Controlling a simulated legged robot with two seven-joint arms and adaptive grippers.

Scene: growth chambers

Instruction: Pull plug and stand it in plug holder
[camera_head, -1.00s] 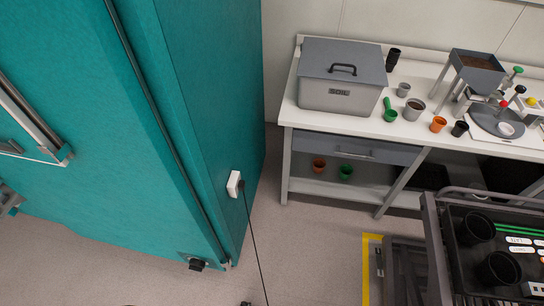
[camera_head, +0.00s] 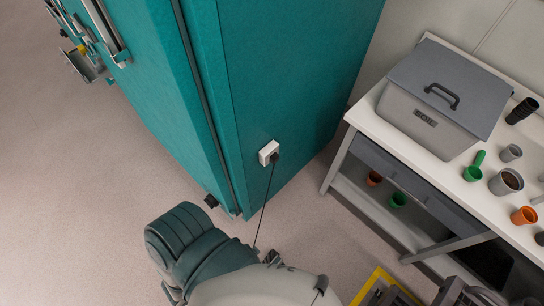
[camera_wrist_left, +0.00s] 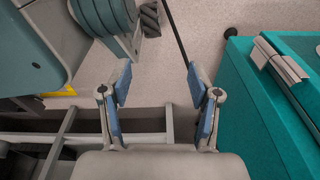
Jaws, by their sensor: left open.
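The black plug (camera_head: 275,158) sits in a white socket (camera_head: 267,151) on the side of the teal chamber (camera_head: 290,70). Its thin black cable (camera_head: 264,205) hangs down toward the floor and passes behind my arm. My left arm (camera_head: 200,250) reaches in at the bottom of the head view, below the socket. In the left wrist view, my left gripper (camera_wrist_left: 159,82) is open and empty, its blue-padded fingers wide apart. A dark cable-like line (camera_wrist_left: 178,35) runs down toward the right finger there; I cannot tell whether they touch. I cannot make out the plug holder. My right gripper is not in view.
A white bench (camera_head: 364,119) at the right carries a grey soil bin (camera_head: 425,115), a green scoop (camera_head: 473,173) and several pots. Yellow floor marking (camera_head: 372,285) and dark cart parts lie at the lower right. Open floor (camera_head: 80,220) lies at the left.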

